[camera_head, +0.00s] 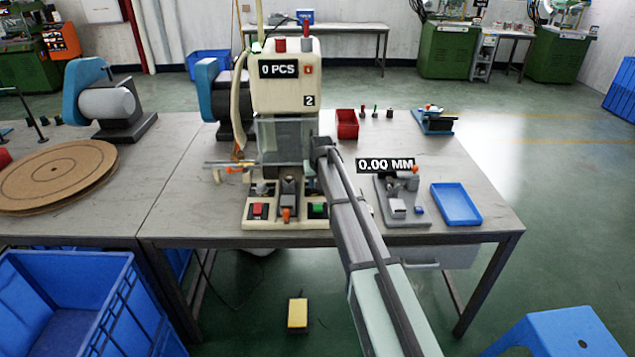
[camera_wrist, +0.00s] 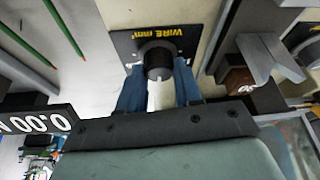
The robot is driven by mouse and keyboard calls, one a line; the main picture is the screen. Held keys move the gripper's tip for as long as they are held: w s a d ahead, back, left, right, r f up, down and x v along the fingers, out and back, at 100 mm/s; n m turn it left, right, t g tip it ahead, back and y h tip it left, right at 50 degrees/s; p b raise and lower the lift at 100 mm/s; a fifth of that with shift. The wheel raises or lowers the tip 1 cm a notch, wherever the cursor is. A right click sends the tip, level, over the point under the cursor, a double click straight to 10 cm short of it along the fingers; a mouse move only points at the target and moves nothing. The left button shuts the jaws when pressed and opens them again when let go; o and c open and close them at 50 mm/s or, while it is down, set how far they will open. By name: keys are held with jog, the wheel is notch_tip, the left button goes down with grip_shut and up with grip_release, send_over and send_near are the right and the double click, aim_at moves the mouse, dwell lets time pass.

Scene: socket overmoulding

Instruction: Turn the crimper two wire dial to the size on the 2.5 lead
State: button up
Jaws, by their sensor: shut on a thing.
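The crimper (camera_head: 287,85) is a cream machine on the table, with a "0 PCS" display and small 1 and 2 labels. In the wrist view its wire dial (camera_wrist: 158,58) is a dark round knob on a black plate marked "WIRE mm" in yellow. My gripper (camera_wrist: 160,84) has its blue fingers on either side of this knob and is shut on it. The pointer and size scale are too small to read. In the head view my arm reaches the crimper's right side, and the dial is hidden. I cannot make out a 2.5 marking on any lead.
A gauge fixture (camera_head: 400,208) under a "0.00 MM" display and a blue tray (camera_head: 456,204) stand right of the crimper. A red bin (camera_head: 347,124) is behind. Large cardboard discs (camera_head: 55,175) lie left. Green rods (camera_wrist: 62,28) show in the wrist view.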

jog(key=shift+m, duration=0.6)
jog(key=shift+h, duration=0.3)
jog(key=o, duration=1)
jog(key=shift+o, duration=0.2)
jog(key=v, duration=1.3)
jog(key=shift+r, duration=0.35)
jog(key=shift+s, duration=0.1)
